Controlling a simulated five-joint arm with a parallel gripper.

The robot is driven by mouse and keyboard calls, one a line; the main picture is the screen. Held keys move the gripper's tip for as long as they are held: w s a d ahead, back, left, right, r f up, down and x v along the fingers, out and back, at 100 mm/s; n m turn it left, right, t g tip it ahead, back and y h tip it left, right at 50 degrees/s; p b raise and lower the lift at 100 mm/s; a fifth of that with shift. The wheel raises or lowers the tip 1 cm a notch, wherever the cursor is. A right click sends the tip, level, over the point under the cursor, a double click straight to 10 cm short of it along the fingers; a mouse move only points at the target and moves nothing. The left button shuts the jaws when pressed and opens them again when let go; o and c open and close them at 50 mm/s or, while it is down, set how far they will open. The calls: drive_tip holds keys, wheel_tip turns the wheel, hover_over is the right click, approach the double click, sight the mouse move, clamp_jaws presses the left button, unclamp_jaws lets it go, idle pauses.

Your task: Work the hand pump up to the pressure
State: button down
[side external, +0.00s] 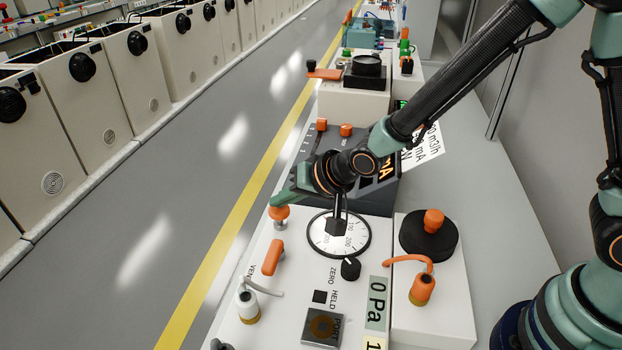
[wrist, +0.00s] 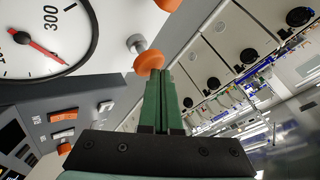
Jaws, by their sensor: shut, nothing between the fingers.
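The pump panel is a white box top (side external: 255,300) with a round dial (side external: 339,234), partly hidden by my wrist, and a display reading "0 Pa" (side external: 377,303). An orange knob on a short metal stem (side external: 279,213) stands at its far left corner. I take it for the pump handle, but no label confirms this. My gripper (side external: 273,201) is shut and empty, with its green fingertips at the knob's top. In the wrist view the fingertips (wrist: 158,72) overlap the orange knob (wrist: 148,62); I cannot tell if they touch. The dial's red needle (wrist: 38,45) shows there.
A black disc with an orange knob (side external: 428,234) stands to the right. A dark instrument (side external: 320,150) lies behind. The aisle floor (side external: 200,170) is clear.

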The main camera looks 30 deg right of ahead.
sight(284, 211)
drive_tip(key=shift+f, duration=0.75)
idle(0.8)
drive_tip(key=shift+r, duration=1.5)
drive_tip(key=shift+r, duration=2.55)
